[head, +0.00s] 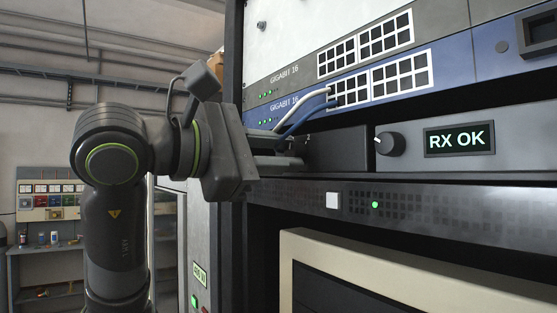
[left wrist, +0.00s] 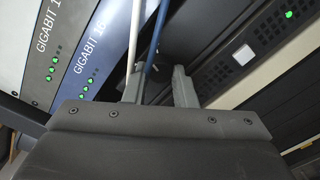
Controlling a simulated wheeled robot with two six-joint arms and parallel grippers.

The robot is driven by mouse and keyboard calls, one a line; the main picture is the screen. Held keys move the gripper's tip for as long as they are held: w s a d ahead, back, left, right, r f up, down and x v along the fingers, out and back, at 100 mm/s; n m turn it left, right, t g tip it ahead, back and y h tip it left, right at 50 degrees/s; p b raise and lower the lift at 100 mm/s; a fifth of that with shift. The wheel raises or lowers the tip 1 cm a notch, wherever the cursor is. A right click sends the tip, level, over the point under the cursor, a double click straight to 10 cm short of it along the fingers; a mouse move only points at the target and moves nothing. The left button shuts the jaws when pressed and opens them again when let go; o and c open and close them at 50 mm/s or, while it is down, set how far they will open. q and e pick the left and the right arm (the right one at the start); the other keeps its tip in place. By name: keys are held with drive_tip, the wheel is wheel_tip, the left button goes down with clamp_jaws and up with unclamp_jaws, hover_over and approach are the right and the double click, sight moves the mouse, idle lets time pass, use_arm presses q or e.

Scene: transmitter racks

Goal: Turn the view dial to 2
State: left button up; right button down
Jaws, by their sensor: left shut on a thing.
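A dark round dial (head: 390,144) with a pale pointer mark sits on the grey rack panel. Beside it, a small display (head: 460,139) reads RX OK in green. My left gripper (head: 297,148) is well to the left of this dial and apart from it, by a dark recessed front. In the left wrist view its two fingers (left wrist: 159,86) stand with a gap between them. A white cable (head: 302,107) and a blue cable (head: 305,117) run down to the fingers. My right gripper is not in view.
Above are a grey switch (head: 300,76) and a blue switch (head: 460,75), both with port blocks. Below is a perforated dark panel with a white square button (head: 333,201) and a green light (head: 375,205). A beige-framed unit (head: 287,265) stands lower down.

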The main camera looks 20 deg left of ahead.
use_arm(q)
drive_tip(key=m, duration=0.4)
drive_tip(key=shift+m, duration=0.3)
idle(0.4)
drive_tip(key=o, duration=1)
